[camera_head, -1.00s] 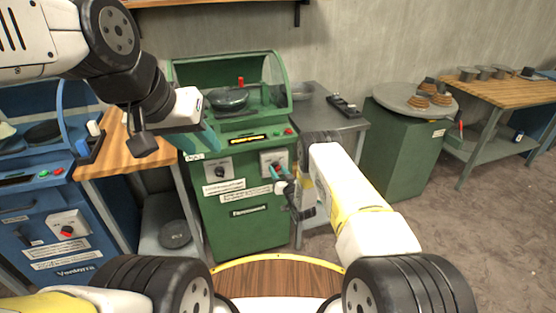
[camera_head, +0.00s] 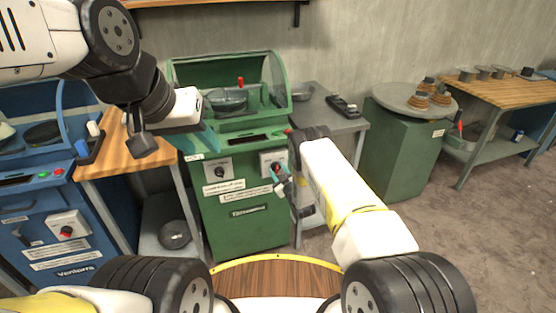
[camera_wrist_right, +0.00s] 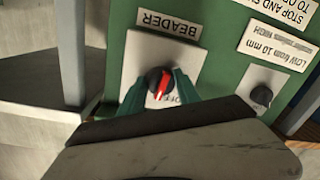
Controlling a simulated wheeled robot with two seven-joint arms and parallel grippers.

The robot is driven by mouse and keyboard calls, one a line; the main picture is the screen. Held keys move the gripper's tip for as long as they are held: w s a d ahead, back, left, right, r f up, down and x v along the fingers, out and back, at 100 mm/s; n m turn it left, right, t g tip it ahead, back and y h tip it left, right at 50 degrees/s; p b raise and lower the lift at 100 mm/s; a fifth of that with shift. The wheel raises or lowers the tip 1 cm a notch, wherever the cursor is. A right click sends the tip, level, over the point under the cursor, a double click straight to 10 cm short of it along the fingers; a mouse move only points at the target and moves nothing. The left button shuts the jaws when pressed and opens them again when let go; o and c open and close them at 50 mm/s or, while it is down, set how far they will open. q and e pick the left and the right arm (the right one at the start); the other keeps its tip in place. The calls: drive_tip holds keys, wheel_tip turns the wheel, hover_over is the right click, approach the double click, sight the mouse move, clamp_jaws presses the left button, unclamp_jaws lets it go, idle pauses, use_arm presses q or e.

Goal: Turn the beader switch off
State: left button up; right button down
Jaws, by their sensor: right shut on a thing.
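The green machine (camera_head: 243,211) stands in the middle of the head view. Its beader switch (camera_wrist_right: 159,81) is a black knob with a red pointer on a white plate labelled BEADER, seen upside down in the right wrist view. Part of an OFF label shows beside the knob. My right gripper (camera_head: 279,172) is at the switch, its teal fingers closed on either side of the knob. The machine's display (camera_head: 242,139) is dark. My left gripper (camera_head: 207,138) hangs over the machine's left front; its finger gap is not clear.
A second knob (camera_wrist_right: 261,95) sits beside the beader plate. A bowl (camera_head: 228,100) is under the machine's clear cover. A blue machine (camera_head: 62,240) stands at left, a grey side table (camera_head: 330,113) at right. Wooden-topped tables flank the area.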

drive_tip(key=n, duration=0.5)
drive_tip(key=shift+r+n+h, duration=0.1)
drive_tip(key=shift+n+h, duration=0.3)
drive_tip(key=shift+n, duration=1.9)
drive_tip(key=c, duration=0.9)
unclamp_jaws()
drive_tip(key=v, duration=0.8)
